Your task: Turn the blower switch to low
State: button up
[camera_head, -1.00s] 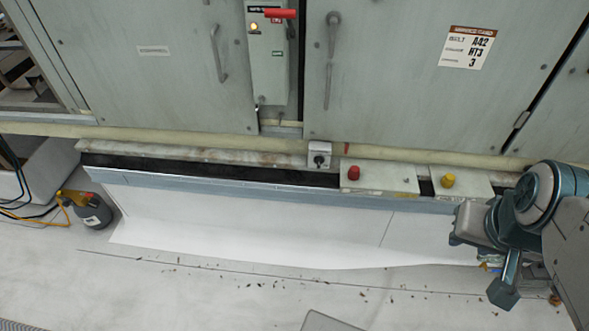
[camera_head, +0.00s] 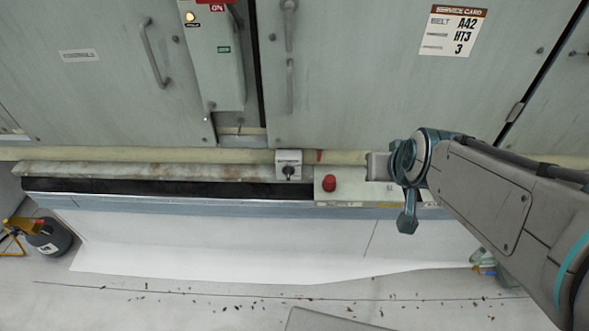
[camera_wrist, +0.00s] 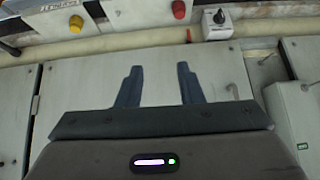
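The blower switch looks to be the small pale box with a black knob (camera_head: 288,171) on the ledge below the cabinet doors, left of a red button. It also shows at the top right of the wrist view (camera_wrist: 217,18). The knob's marked setting is too small to read. My gripper (camera_wrist: 160,78) is open and empty in the wrist view, its two dark fingers apart in front of a cabinet door. The switch lies beyond the fingers and to their right there.
A red button (camera_head: 329,183) sits just right of the switch. A yellow button (camera_wrist: 76,24) shows in the wrist view; my arm hides it in the head view. A grey control box (camera_head: 213,60) and door handles (camera_head: 155,53) stand above. A dark bottle (camera_head: 50,237) is at left.

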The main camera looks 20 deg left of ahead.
jog(key=w+a+f+n+t+y+b, duration=0.1)
jog(key=w+a+f+t+y+b, duration=0.1)
jog(key=w+a+f+b, duration=0.35)
jog(key=w+a+f+n+t+y+b, duration=0.1)
jog(key=w+a+f+t+b, duration=0.1)
jog(key=a+f+b, duration=0.6)
jog(key=m+t+b, duration=0.2)
jog(key=t+b, duration=0.4)
jog(key=b, duration=0.6)
send_near(288, 176)
jog(key=shift+h, duration=0.4)
jog(key=x, duration=0.8)
jog(key=shift+w+a, duration=0.25)
grip_shut()
